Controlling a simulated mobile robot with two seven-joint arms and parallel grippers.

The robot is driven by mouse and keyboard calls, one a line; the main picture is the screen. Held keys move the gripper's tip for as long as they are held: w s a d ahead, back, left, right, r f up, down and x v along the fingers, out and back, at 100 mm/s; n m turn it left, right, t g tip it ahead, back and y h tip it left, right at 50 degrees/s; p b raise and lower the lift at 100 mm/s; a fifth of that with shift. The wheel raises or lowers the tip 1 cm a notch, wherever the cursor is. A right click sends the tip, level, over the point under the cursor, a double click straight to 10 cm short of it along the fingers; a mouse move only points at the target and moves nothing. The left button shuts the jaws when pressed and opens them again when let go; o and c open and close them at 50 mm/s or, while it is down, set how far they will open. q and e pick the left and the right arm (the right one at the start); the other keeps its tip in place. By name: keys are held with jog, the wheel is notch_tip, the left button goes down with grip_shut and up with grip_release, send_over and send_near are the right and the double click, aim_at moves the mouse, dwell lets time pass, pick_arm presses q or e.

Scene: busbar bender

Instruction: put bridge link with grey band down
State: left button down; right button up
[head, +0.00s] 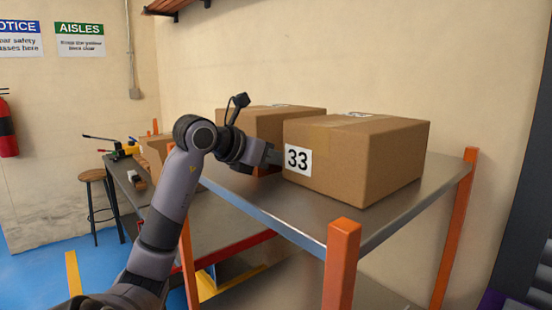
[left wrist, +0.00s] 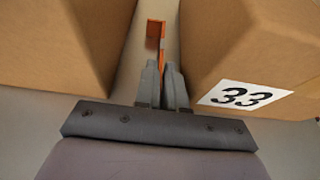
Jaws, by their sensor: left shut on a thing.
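My left gripper (head: 273,154) is at the gap between two cardboard boxes on the metal shelf, close to the left side of the box marked 33. In the left wrist view its grey fingers (left wrist: 165,80) are close together and shut on a narrow orange-brown strip (left wrist: 155,38), which looks like the bridge link. The strip sticks out past the fingertips. I cannot make out a grey band, and the fingers hide its near end. The link cannot be made out in the head view. My right gripper is not in view.
The box marked 33 (head: 370,155) and another box (head: 255,122) stand close on either side of the gripper. The shelf top (head: 300,207) is bare in front, with orange posts (head: 342,265) at its corners. A workbench (head: 130,190) and stool (head: 93,178) stand further left.

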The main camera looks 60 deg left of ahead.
pick_arm(q)
jog(key=shift+f, duration=0.1)
jog(key=c, duration=1.5)
grip_release()
